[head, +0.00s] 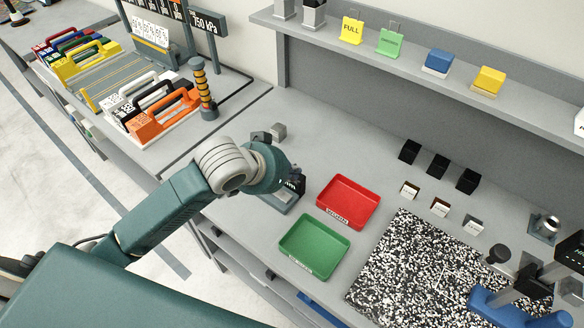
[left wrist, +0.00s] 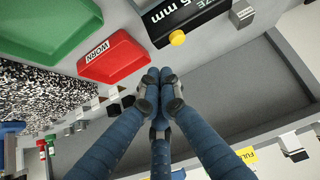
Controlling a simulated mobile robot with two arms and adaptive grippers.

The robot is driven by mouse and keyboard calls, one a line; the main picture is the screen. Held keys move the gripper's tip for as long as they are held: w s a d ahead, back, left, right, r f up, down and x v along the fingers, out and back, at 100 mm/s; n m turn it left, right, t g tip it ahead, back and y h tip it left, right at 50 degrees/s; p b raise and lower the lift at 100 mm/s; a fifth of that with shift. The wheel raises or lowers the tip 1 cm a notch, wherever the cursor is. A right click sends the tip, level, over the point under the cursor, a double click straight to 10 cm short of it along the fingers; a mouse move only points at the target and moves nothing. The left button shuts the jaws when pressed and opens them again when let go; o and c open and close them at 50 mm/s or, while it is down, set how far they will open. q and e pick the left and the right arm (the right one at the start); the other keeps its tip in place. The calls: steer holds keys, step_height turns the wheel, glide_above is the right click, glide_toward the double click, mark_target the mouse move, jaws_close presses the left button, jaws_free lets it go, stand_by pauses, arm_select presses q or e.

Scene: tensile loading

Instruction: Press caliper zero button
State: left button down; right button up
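The caliper's dark display housing (left wrist: 200,18) shows at the top of the left wrist view, with partly cut-off lettering ending in "5 mm". A round yellow button (left wrist: 177,37) sits on its near face. My left gripper (left wrist: 159,76) has its blue fingers drawn together with the tips touching and nothing between them. The tips appear just below the button in that picture, with a visible gap. In the head view my left gripper (head: 292,184) is over a small device on the bench, mostly hidden behind my wrist. My right gripper is not in view.
A red tray (head: 348,203) and a green tray (head: 314,246) lie right of my left gripper. A speckled mat (head: 420,275) and a blue-based instrument (head: 500,308) are farther right. A small grey cube (head: 279,131) stands behind my wrist. A shelf runs along the back.

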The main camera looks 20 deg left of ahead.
arm_select(q)
steer(key=w+a+r+t, duration=0.1)
steer(key=w+a+r, duration=0.1)
steer(key=w+r, duration=0.3)
steer(key=shift+w+a+r+n, duration=0.3)
steer(key=shift+w+a+r, duration=0.05)
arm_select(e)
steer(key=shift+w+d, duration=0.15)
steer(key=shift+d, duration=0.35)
arm_select(q)
steer(key=shift+f, duration=0.15)
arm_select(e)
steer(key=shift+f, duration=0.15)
arm_select(q)
step_height(320, 180, down, 7)
steer(key=b, duration=0.8)
steer(key=shift+b, duration=0.4)
steer(key=shift+f, duration=0.75)
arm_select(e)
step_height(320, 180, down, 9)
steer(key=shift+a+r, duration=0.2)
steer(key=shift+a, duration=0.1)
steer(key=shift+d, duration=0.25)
arm_select(q)
steer(key=shift+f, duration=0.1)
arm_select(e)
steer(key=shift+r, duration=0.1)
